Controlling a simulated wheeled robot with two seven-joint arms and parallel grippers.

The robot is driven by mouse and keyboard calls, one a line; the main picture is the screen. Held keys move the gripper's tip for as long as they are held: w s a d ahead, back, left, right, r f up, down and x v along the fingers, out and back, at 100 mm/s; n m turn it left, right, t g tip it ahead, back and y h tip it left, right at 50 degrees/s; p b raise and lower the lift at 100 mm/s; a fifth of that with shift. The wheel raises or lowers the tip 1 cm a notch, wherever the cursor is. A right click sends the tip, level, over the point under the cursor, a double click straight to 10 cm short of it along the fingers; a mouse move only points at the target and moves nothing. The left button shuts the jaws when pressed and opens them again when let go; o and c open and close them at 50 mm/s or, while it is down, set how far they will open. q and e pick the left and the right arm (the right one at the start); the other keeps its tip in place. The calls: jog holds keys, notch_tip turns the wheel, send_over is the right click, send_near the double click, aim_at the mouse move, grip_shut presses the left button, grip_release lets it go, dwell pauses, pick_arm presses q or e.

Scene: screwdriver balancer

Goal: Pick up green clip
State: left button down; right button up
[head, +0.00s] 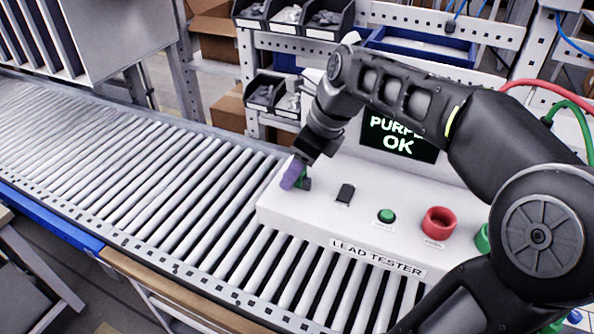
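My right gripper (301,160) reaches down at the left end of the white lead tester (330,222). A purple piece (291,174) is at its fingertips, tilted. A small dark green piece (306,184) sits just right of it on the tester's top; I cannot tell whether this is the green clip. The fingers are small and dark, so I cannot see whether they are closed on the purple piece. A green cable (577,118) curves down at the right edge; its end is hidden behind my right arm. My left gripper is out of view.
The tester's screen (398,140) reads "PURP…" and "OK", partly covered by my arm. A black switch (345,194), green button (386,215) and red ring (438,222) are on its top. A roller conveyor (130,170) runs left, mostly clear. Parts bins (325,18) stand behind.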

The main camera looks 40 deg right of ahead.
jog(key=shift+c, duration=0.4)
grip_shut()
dwell(0.4)
